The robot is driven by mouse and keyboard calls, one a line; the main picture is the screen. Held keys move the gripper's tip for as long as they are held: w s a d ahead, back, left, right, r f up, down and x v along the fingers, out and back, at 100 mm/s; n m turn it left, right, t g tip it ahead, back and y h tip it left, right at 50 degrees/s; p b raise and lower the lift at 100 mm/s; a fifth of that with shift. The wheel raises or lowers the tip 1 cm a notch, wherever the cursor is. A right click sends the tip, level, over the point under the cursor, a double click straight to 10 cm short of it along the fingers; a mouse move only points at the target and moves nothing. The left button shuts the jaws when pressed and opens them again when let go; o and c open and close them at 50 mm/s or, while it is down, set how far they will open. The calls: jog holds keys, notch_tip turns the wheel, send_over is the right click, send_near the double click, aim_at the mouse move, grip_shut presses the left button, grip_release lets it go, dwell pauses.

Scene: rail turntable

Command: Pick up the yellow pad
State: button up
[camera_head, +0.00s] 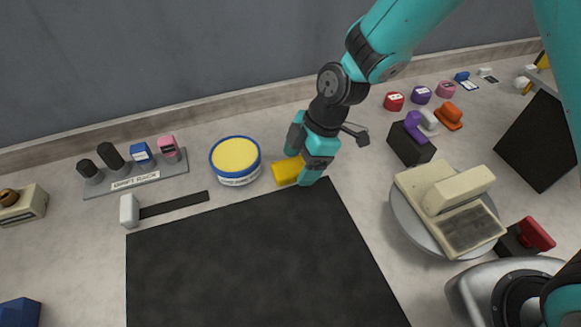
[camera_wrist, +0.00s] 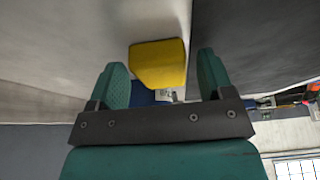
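The yellow pad (camera_head: 286,172) is a small block lying on the grey surface, just beyond the far edge of the black mat. My gripper (camera_head: 301,170) is low beside it, and the fingers partly hide its right end. In the wrist view the pad (camera_wrist: 158,63) appears between the two fingers of my gripper (camera_wrist: 162,70). The fingers are apart, with a gap showing on each side of the pad. Some blue shows just behind the pad there; I cannot tell what it belongs to.
A round yellow-topped tin with a blue rim (camera_head: 236,157) stands just left of the pad. The black mat (camera_head: 255,260) is bare. A white-headed, dark-handled tool (camera_head: 130,210) lies at left. A cream device (camera_head: 450,207) sits on a round turntable (camera_head: 408,222) at right.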

aim_at(300, 164)
jog(key=c, duration=0.7)
jog(key=shift+c, duration=0.2)
jog(key=shift+r, duration=0.1)
notch_tip(300, 164, up, 20)
jog(key=shift+b, duration=0.4)
jog(key=o, duration=0.4)
jog(key=c, duration=0.3)
jog(key=shift+s, duration=0.1)
